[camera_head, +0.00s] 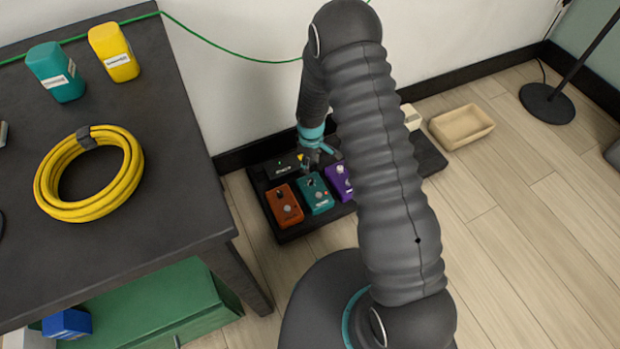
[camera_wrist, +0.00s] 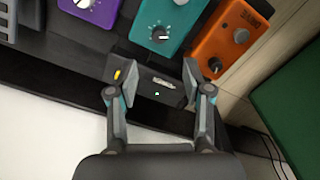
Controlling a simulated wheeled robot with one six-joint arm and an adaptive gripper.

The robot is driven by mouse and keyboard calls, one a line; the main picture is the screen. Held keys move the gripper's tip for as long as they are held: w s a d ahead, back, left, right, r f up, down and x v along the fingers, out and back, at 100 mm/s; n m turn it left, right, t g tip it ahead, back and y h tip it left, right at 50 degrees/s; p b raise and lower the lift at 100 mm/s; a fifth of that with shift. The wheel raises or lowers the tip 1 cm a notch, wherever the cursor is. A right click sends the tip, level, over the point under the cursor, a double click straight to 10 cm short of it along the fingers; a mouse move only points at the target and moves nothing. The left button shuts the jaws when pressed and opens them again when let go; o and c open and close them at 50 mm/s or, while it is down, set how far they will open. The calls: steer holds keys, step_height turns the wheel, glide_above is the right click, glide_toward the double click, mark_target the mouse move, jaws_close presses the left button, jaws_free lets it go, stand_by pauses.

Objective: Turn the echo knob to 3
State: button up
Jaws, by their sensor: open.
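A teal pedal (camera_head: 316,200) sits on the dark pedalboard between an orange pedal and a purple pedal. In the wrist view the teal pedal (camera_wrist: 182,38) shows a small dark knob (camera_wrist: 158,33) with a light dial around it. My gripper (camera_head: 310,160) is over the back of the board, by the teal pedal. In the wrist view my gripper (camera_wrist: 158,80) has its fingers spread and empty, below the teal pedal's knob in the picture. The knob's exact setting is too small to read.
The orange pedal (camera_head: 284,206) and purple pedal (camera_head: 337,181) stand close on either side. A black box with a green light (camera_wrist: 160,86) lies behind the teal pedal. The pedalboard (camera_head: 292,234) stands near the wall and a dark table (camera_head: 170,190). A beige tray (camera_head: 462,127) is beyond.

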mark_target(310, 180)
step_height(310, 180, down, 10)
steer(key=shift+f, duration=0.1)
stand_by(0.4)
jaws_close()
steer(key=shift+a, duration=0.1)
